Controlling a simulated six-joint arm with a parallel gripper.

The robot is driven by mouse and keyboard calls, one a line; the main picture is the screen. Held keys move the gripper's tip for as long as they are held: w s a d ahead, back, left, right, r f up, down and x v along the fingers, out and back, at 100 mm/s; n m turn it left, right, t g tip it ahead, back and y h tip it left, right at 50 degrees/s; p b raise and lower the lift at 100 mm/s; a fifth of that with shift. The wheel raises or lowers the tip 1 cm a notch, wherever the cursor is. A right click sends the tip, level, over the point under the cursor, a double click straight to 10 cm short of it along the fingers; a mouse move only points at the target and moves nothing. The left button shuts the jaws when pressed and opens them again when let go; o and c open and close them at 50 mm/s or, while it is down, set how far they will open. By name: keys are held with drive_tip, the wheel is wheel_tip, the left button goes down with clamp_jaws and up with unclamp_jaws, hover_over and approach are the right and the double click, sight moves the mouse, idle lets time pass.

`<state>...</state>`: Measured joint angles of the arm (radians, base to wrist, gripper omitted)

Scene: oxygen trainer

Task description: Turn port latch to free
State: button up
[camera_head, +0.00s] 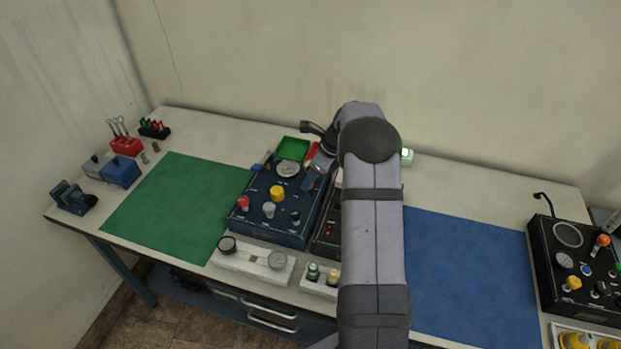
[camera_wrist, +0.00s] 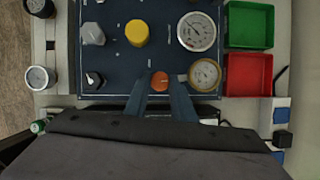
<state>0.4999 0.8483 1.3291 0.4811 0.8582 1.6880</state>
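The dark blue trainer panel (camera_head: 262,228) stands on the bench and also shows in the wrist view (camera_wrist: 120,60). It has a yellow knob (camera_wrist: 137,33), a grey knob (camera_wrist: 93,34), a black knob with a white mark (camera_wrist: 95,80) and an orange-red knob (camera_wrist: 160,79). I cannot tell which part is the port latch. My gripper (camera_wrist: 161,85) is over the panel's right side, with its two fingertips apart on either side of the orange-red knob. Whether they touch it is unclear. In the head view my arm hides that part of the panel.
Two gauges (camera_wrist: 197,31) (camera_wrist: 204,73) sit close to my gripper. A green tray (camera_wrist: 249,25) and a red tray (camera_wrist: 248,74) stand beside the panel. A black unit (camera_head: 323,232) is close on its right. The green mat (camera_head: 165,205) and blue mat (camera_head: 465,270) are clear.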

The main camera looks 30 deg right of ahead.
drive_tip(key=shift+d+n, duration=0.1)
drive_tip(key=shift+n, duration=0.3)
drive_tip(key=n+g+y+p, duration=0.1)
drive_tip(key=n, duration=0.2)
drive_tip(key=shift+w+n, duration=0.15)
drive_tip(key=shift+n, duration=0.15)
drive_tip(key=n+g, duration=0.1)
drive_tip(key=n, duration=0.1)
drive_tip(key=n+p, duration=0.1)
drive_tip(key=n, duration=0.1)
drive_tip(key=shift+w+d+g+y, duration=0.1)
drive_tip(key=shift+g+y, duration=0.3)
drive_tip(key=shift+n, duration=0.3)
drive_tip(key=o, duration=1.1)
drive_tip(key=shift+c, duration=0.2)
